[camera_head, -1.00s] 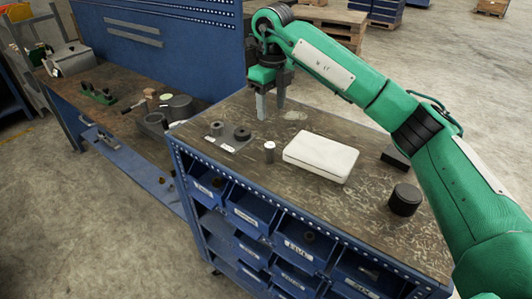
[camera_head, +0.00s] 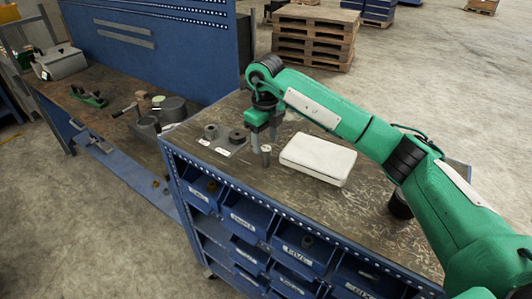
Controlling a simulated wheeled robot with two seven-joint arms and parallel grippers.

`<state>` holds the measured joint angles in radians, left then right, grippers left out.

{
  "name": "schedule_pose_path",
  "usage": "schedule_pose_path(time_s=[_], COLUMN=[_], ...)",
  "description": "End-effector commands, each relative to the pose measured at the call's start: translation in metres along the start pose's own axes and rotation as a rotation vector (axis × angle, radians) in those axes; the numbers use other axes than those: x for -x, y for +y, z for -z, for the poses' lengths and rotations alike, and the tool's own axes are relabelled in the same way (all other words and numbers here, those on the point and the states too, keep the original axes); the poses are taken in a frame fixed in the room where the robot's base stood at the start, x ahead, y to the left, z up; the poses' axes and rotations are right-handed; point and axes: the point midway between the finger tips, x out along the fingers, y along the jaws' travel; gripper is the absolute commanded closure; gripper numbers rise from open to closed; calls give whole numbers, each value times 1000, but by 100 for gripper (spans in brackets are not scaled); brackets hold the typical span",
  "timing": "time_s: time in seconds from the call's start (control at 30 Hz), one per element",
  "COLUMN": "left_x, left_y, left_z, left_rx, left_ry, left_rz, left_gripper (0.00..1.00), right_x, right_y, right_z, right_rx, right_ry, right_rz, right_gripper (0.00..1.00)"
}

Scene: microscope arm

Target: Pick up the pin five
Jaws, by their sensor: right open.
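A small upright grey metal pin (camera_head: 266,157), which I take to be pin five, stands on the worktop of the blue cabinet, left of a white box. My right gripper (camera_head: 264,142) points down with its jaws open, right by the pin's top. From this angle I cannot tell whether the fingers are around the pin or just behind it. My left gripper is not in view.
The white box (camera_head: 318,158) lies close to the right of the pin. A black cylinder (camera_head: 400,206) is partly hidden by my right arm. Blue bins (camera_head: 300,243) are below the worktop's front edge.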

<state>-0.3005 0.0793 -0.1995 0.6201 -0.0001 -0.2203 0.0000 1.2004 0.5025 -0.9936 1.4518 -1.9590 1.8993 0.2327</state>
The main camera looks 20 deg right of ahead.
Motion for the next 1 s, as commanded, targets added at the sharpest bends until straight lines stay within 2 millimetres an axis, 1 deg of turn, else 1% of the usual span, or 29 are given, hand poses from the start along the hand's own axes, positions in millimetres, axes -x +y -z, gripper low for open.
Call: schedule_pose_path(time_s=[0.17, 0.3, 0.4, 0.5, 0.73, 0.77, 0.8, 0.87, 1.0], left_x=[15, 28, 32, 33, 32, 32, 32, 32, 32], left_y=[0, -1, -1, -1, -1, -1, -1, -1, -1], left_z=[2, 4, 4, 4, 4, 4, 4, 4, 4], left_rx=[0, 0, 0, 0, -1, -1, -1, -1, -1], left_ry=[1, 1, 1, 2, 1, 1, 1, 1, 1], left_rz=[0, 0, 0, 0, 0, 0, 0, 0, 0], left_gripper=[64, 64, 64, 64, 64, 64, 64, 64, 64], right_x=[-12, -29, -43, -49, -52, -52, -52, -52, -52], right_y=[1, 2, 1, 1, 1, 1, 1, 1, 1], right_z=[3, 5, 4, 4, 4, 4, 4, 4, 4], right_rx=[0, 1, 0, 0, 0, 0, 0, 0, 0], right_ry=[3, 3, 2, 1, 0, 0, 0, 0, 0], right_rz=[-2, -3, -2, -1, 0, 0, 0, 0, 0], right_gripper=[46, 46, 46, 46, 46, 50, 58, 70, 97])
